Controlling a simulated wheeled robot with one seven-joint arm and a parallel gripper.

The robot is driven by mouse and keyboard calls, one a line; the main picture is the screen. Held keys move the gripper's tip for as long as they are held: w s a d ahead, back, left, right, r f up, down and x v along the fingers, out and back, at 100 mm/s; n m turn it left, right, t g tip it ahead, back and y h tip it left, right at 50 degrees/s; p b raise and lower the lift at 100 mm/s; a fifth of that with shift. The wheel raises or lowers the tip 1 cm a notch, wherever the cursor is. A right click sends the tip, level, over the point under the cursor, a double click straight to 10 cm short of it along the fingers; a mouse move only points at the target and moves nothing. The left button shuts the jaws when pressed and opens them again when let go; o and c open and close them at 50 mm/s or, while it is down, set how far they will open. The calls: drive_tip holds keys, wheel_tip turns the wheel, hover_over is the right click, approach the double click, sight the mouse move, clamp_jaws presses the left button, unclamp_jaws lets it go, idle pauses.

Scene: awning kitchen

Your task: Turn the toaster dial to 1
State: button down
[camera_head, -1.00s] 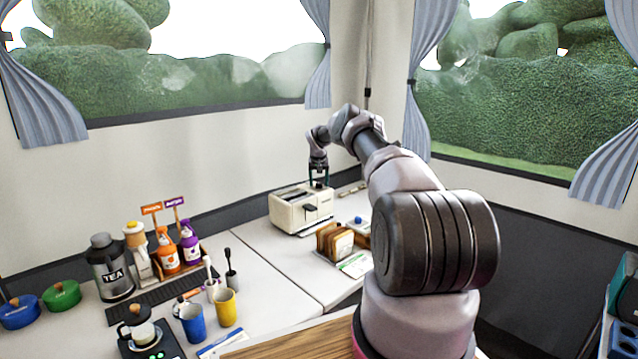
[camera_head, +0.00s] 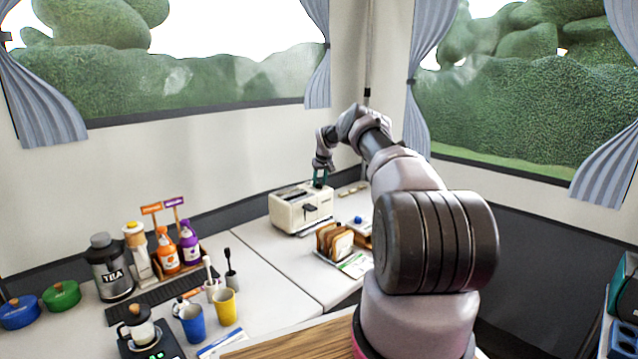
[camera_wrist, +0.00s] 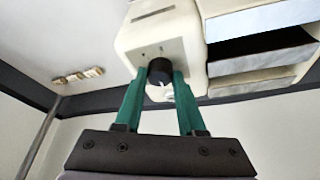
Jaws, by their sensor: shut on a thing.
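The cream toaster (camera_head: 300,208) stands on the white counter near the back corner. In the wrist view the toaster (camera_wrist: 195,30) shows its end panel and its open slots. A black round dial (camera_wrist: 160,71) sits on that panel, with small marks beside it too small to read. My gripper (camera_wrist: 160,84) has its two green fingers on either side of the dial, shut on it. In the head view my gripper (camera_head: 320,177) is at the right end of the toaster, and the dial is hidden there.
A rack of bread slices (camera_head: 335,241) stands in front of the toaster. Small tan objects (camera_wrist: 78,75) lie nearby on the counter. Cups, bottles and a tea canister (camera_head: 108,268) stand at the left. The wall is close behind the toaster.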

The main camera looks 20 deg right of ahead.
drive_tip(key=shift+n, duration=0.3)
drive_tip(key=c, duration=0.5)
unclamp_jaws()
drive_tip(key=v, duration=1)
drive_tip(key=shift+s+r, duration=0.2)
drive_tip(key=shift+r, duration=0.1)
drive_tip(key=shift+d, duration=0.1)
